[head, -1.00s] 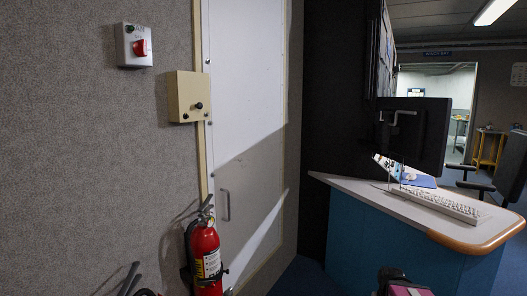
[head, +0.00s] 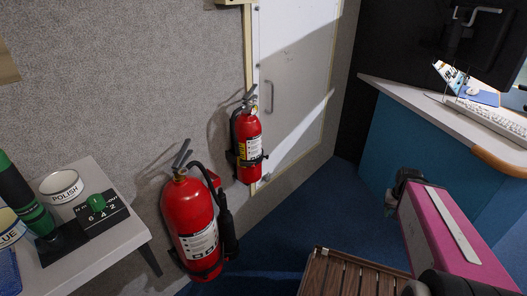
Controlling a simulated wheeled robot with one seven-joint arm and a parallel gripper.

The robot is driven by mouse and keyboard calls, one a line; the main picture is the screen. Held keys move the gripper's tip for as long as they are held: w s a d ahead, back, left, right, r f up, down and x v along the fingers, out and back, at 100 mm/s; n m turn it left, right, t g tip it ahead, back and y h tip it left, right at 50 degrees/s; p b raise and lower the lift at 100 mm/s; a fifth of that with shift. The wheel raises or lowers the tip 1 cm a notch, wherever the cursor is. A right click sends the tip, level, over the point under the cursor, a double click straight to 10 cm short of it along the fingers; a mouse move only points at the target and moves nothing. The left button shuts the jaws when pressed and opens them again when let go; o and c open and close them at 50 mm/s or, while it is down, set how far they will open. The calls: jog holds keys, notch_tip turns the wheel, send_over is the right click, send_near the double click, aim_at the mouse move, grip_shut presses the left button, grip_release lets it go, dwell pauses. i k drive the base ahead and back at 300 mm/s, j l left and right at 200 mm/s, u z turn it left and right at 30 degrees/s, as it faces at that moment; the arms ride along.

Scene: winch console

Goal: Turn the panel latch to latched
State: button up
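No panel latch can be clearly made out in this view. Only the bottom edge of a beige wall box (head: 232,2) shows at the top, and its front is out of frame. My arm reaches in from the lower right, with a pink link and a dark end (head: 408,180) over the floor in front of the blue desk. I cannot make out the fingers there, and nothing is seen held. The dark end is well apart from the wall and the beige box.
Two red extinguishers, a large one (head: 190,215) and a smaller one (head: 248,140), stand out by the wall and white door (head: 295,75). A slatted wooden top (head: 345,275) is below.

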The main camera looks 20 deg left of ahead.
aim_at(267, 178)
jog(key=u, duration=1.35)
